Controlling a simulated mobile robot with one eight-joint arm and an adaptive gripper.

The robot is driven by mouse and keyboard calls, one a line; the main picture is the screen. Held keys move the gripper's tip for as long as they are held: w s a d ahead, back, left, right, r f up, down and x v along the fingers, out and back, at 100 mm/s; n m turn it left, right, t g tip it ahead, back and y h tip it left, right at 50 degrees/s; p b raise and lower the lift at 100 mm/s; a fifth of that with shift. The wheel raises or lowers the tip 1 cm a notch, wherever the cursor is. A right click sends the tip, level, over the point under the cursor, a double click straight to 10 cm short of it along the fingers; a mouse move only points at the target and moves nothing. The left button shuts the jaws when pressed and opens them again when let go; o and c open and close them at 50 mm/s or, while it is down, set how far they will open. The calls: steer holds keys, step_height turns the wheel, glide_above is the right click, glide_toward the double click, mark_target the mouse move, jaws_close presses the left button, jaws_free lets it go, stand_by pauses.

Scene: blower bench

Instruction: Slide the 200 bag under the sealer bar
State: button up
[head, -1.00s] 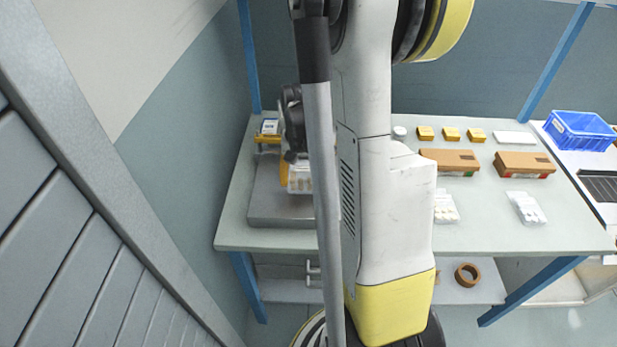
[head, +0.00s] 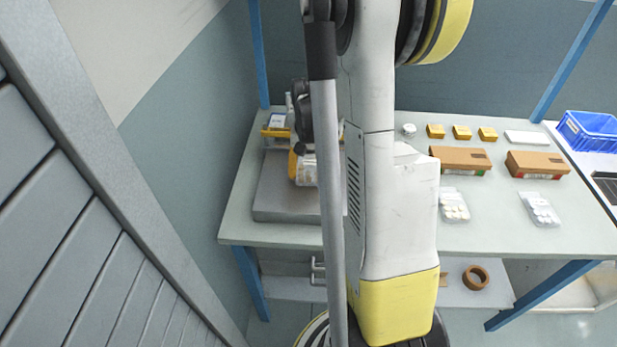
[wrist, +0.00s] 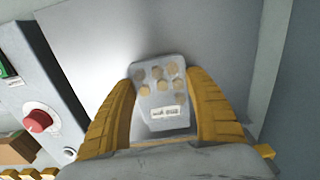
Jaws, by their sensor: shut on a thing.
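My gripper (wrist: 162,105) is shut on a clear flat bag (wrist: 160,88) in the wrist view. The bag holds several round tan pieces and has a white label too small to read, so I cannot confirm the 200. In the head view my gripper (head: 303,170) is partly hidden by my arm, over the grey plate (head: 272,195) of the sealer at the bench's left end. A yellow bar (head: 275,133) crosses the sealer's back; parts of yellow also show at the wrist view's lower edge. I cannot tell whether the bag touches the plate.
A red knob (wrist: 38,121) sits on a grey panel at left in the wrist view. Two other clear bags (head: 453,206) (head: 540,208), two brown cartons (head: 460,160) (head: 537,164) and small yellow boxes (head: 462,132) stand on the bench's right half. A blue crate (head: 590,133) stands far right.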

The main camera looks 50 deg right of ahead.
mark_target(310, 159)
steer(key=shift+w+d, duration=1.8)
steer(key=shift+d, duration=0.3)
steer(key=shift+f+b, duration=0.3)
steer(key=shift+b, duration=0.05)
steer(key=o, duration=1.4)
steer(key=shift+r, duration=0.1)
step_height(310, 159, up, 12)
